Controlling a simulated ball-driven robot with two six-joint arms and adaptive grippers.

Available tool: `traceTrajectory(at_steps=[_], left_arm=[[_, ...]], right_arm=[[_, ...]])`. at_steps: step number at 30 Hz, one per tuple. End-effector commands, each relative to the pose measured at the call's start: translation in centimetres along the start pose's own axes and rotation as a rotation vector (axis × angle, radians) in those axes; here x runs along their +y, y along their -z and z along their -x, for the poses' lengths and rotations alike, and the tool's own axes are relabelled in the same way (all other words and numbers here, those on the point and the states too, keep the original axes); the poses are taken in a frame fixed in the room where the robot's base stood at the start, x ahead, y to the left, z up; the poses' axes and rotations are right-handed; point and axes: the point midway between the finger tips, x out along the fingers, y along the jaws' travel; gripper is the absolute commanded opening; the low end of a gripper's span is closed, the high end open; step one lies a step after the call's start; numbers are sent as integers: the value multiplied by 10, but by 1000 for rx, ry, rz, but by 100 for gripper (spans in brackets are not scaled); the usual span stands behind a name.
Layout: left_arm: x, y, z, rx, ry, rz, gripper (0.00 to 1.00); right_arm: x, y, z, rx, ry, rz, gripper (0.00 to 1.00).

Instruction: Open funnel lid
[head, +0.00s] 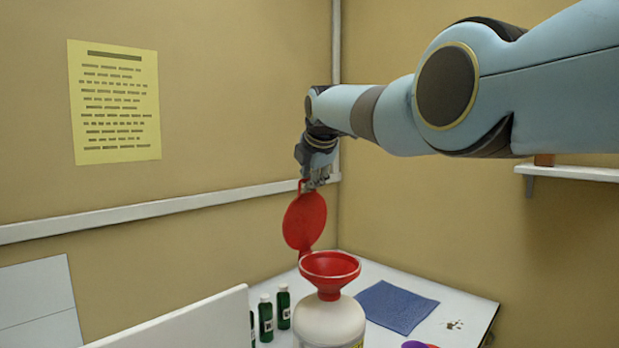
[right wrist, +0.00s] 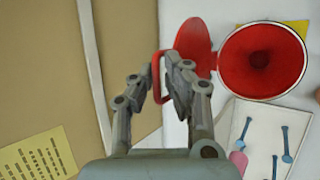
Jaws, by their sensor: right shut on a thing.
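The red funnel (head: 330,265) sits in the neck of a white bottle (head: 330,322) on the table. Its bowl (right wrist: 262,60) is uncovered in the right wrist view. The round red lid (head: 304,222) stands raised, nearly upright, at the funnel's back left rim. It also shows in the right wrist view (right wrist: 196,40), beside the bowl. My right gripper (head: 316,182) is above the lid, shut on the lid's handle (right wrist: 156,84). The fingers partly hide the handle. My left gripper is not in view.
Small green bottles (head: 283,309) stand left of the white bottle. A blue cloth (head: 397,306) lies to the right. A white panel (head: 190,322) stands at the front left. The wall (head: 240,90) is close behind the gripper. A shelf (head: 575,173) is at right.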

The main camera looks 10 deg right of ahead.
Motion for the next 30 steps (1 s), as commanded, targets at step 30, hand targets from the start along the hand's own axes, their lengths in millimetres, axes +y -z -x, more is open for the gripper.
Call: traceTrajectory(at_steps=[30], left_arm=[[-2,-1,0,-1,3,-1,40]], right_arm=[[-1,2,9,3,4,2,31]])
